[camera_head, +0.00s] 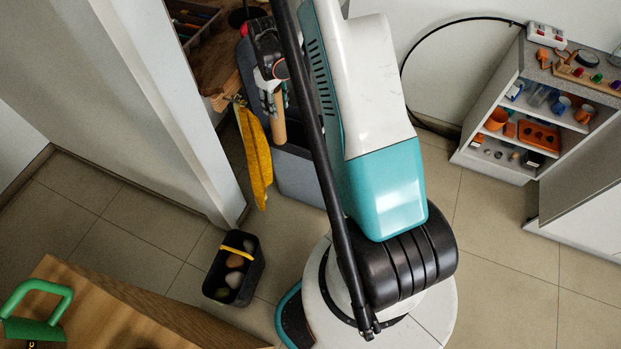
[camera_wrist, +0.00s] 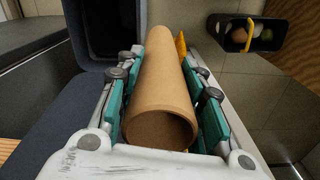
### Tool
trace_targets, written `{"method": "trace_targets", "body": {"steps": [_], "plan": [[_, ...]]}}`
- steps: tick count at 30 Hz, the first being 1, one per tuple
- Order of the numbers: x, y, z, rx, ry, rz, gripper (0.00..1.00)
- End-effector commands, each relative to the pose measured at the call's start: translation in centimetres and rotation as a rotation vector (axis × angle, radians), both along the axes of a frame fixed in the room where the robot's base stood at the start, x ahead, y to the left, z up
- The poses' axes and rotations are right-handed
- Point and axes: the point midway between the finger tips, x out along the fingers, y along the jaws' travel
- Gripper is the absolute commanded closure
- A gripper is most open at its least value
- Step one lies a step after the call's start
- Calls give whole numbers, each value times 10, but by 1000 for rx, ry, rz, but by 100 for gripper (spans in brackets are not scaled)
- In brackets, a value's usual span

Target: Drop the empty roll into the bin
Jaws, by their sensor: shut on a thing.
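The empty roll (camera_head: 279,119) is a plain brown cardboard tube. My gripper (camera_head: 273,92) is shut on it, and the roll hangs down, slightly tilted, in the head view. In the wrist view the roll (camera_wrist: 158,88) lies between the teal finger pads of my gripper (camera_wrist: 160,75), its open end towards the camera. The grey-blue bin (camera_head: 300,178) stands on the floor below and beside the roll, partly hidden by my arm. Its dark opening and rim (camera_wrist: 103,64) show at the upper left in the wrist view. The roll appears to be outside the bin.
A dark basket (camera_head: 214,284) with several roundish objects stands on the tiled floor. A wooden surface with a green-handled object (camera_head: 40,300) is at lower left, a shelf unit (camera_head: 485,110) at right. A white wall edge is close left.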

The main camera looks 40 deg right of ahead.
Motion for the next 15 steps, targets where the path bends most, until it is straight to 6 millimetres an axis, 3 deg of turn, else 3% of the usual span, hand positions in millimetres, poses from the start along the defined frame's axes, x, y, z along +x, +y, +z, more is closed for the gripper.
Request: {"method": "trace_targets", "body": {"steps": [1, 6, 10, 15], "plan": [[-6, -32, -15, 0, 0, 10, 84], [-34, -115, -53, 0, 0, 89, 84], [-56, -160, -75, 0, 0, 137, 84], [-75, -191, -92, 0, 0, 177, 84]]}}
